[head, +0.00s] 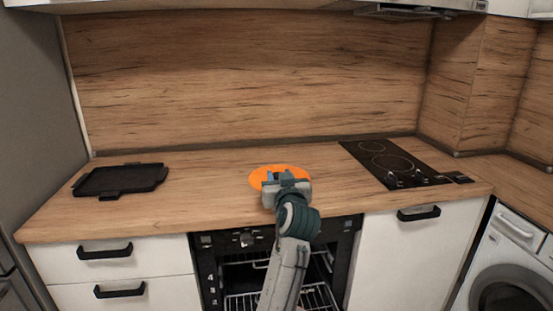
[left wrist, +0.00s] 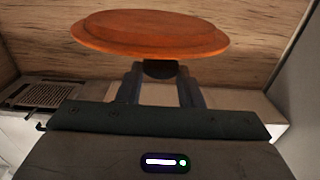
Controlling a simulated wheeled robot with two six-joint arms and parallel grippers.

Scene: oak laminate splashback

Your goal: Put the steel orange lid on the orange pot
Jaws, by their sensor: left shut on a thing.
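My left gripper (head: 275,177) is in front of the round orange lid (head: 258,176), over the front middle of the counter. In the left wrist view the lid (left wrist: 150,33) is a wide orange disc beyond the fingertips, with its dark knob (left wrist: 159,69) between the two fingers. The gripper is shut on this knob. The head view does not show clearly how high the lid is above the counter. I cannot make out the orange pot in either view. My right gripper is not in view.
A black tray (head: 120,180) lies on the left of the wooden counter (head: 215,195). A black cooktop (head: 388,162) is set into the right side. An oven with wire racks (head: 250,302) is below the middle. The counter between tray and lid is clear.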

